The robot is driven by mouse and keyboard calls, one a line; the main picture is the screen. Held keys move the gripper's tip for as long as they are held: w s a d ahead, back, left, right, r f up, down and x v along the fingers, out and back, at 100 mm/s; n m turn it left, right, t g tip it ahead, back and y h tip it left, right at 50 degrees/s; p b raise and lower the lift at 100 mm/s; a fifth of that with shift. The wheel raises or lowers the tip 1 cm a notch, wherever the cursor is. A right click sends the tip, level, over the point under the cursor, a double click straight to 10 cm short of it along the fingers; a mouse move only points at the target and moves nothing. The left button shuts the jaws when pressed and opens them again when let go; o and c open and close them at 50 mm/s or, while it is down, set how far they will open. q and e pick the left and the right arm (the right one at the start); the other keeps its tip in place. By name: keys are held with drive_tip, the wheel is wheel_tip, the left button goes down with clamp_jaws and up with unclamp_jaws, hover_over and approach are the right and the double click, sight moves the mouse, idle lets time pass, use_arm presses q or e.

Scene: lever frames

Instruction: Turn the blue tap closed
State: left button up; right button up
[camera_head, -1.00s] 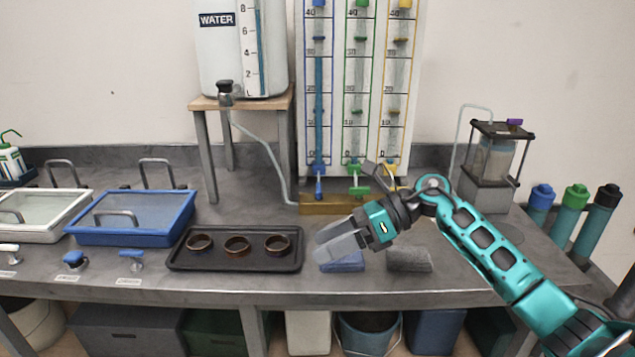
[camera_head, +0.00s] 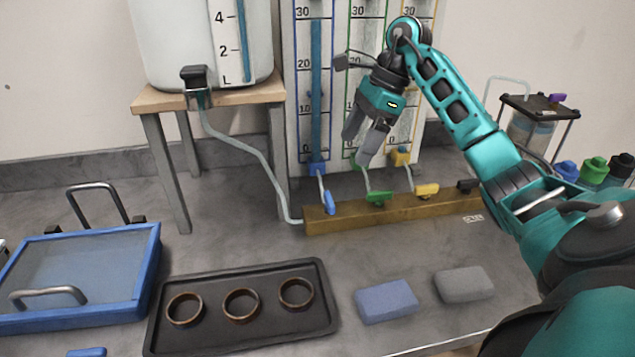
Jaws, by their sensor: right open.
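The blue tap (camera_head: 329,202) has a small blue lever. It sits at the left part of the brass manifold (camera_head: 405,210), below the blue tube (camera_head: 316,100) of the measuring board. Its lever points down and slightly right in the picture. My right gripper (camera_head: 357,148) is open and empty, fingers pointing down, in front of the board. It is above and to the right of the blue tap, apart from it. The green tap (camera_head: 378,198) is below the fingers, and the yellow tap (camera_head: 427,191) is farther right. My left gripper is out of view.
A water tank (camera_head: 175,45) stands on a wooden stand (camera_head: 215,99) at left, with a hose (camera_head: 245,150) running to the manifold. A black tray (camera_head: 240,338) with three rings, a blue sponge (camera_head: 387,300) and a grey sponge (camera_head: 463,284) lie in front. A blue-framed lidded basin (camera_head: 80,270) is at left.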

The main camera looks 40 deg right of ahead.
sight(330, 198)
drive_tip(key=x, duration=1.1)
drive_tip(key=shift+s+a+f+p, duration=0.1)
drive_tip(key=shift+s+a+p, duration=0.1)
drive_tip(key=shift+p, duration=0.1)
drive_tip(key=shift+w+a+f, duration=0.15)
drive_tip(key=shift+f, duration=0.4)
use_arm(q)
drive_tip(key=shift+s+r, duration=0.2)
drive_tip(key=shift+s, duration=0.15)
use_arm(e)
drive_tip(key=shift+f, duration=0.1)
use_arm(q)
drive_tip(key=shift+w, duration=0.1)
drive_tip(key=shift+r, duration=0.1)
use_arm(e)
drive_tip(key=shift+c, duration=0.3)
drive_tip(key=shift+c, duration=0.8)
drive_tip(key=c, duration=0.8)
drive_tip(key=shift+c, duration=0.2)
